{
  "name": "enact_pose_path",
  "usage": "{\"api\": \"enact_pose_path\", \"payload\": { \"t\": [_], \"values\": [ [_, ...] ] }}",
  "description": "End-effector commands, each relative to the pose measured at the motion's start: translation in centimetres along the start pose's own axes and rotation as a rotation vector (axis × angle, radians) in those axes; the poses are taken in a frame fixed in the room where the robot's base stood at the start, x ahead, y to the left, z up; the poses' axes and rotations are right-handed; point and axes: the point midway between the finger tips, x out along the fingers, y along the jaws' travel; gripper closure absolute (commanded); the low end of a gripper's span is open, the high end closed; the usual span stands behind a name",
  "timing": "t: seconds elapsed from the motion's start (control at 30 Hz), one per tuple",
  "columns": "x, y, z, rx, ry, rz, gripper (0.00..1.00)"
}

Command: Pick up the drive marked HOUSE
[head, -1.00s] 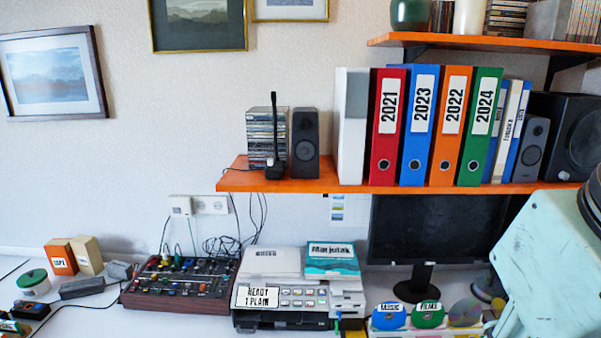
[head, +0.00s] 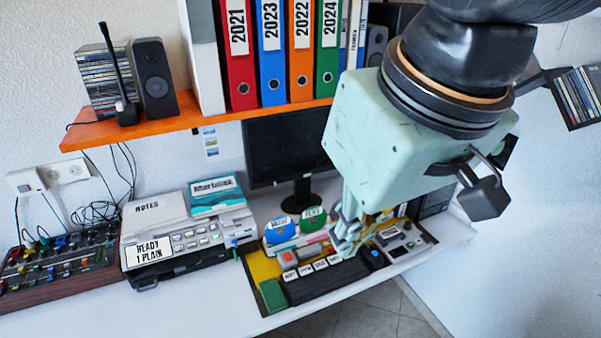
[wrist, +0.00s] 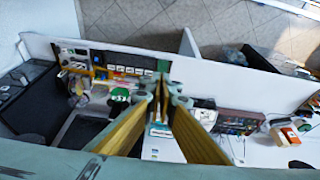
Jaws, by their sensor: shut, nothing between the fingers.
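A row of several small drives with white labels (head: 312,268) stands in a dark holder (head: 325,287) on the desk in the head view. The labels are too small to read surely, so I cannot tell which one says HOUSE. The row also shows in the wrist view (wrist: 125,69), left of the fingers. My gripper (head: 345,246) is shut and empty, pointing down beside the right end of the row in the head picture. It hides part of what lies behind it. In the wrist view my gripper's fingertips (wrist: 170,88) are close together with nothing between them.
Blue and green round-topped labelled items (head: 313,219) stand just behind the row. A monitor (head: 285,150) and an orange shelf (head: 210,122) with binders are behind. A printer (head: 185,235) stands left. A small grey device (head: 400,240) sits right, near the desk's front edge.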

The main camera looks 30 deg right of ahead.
Motion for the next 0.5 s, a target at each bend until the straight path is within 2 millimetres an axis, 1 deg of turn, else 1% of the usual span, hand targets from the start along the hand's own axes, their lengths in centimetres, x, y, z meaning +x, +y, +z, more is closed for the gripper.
{"api": "enact_pose_path", "payload": {
  "t": [0.07,0.5],
  "values": [
    [-0.02,0.0,-0.01,-0.001,0.001,0.0,1.0],
    [-0.03,0.0,-0.02,-0.001,0.001,0.0,0.6]
  ]
}}
